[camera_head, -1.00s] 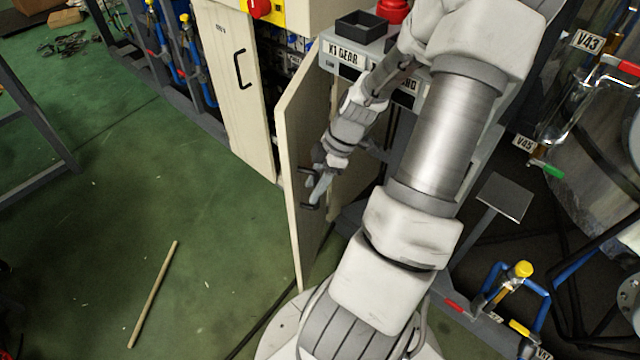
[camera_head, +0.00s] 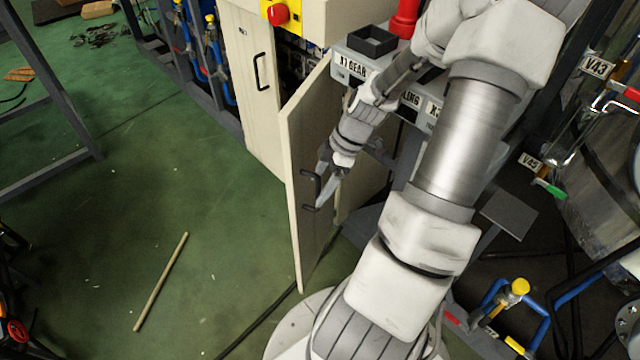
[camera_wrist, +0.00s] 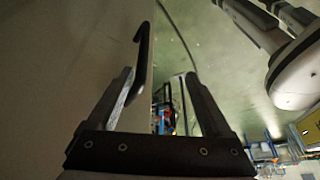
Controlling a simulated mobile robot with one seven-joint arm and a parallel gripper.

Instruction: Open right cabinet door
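In the wrist view, the door face fills the left side and the dark handle (camera_wrist: 142,55) overlaps the left finger. The fingers of my gripper (camera_wrist: 160,80) are spread apart, with the door's edge showing between them. I cannot tell whether the left finger is hooked behind the handle or just touching it.
The left cabinet door (camera_head: 250,90) is shut. A wooden stick (camera_head: 161,282) lies on the green floor, which is mostly clear to the left. Pipes and valves are at the right.

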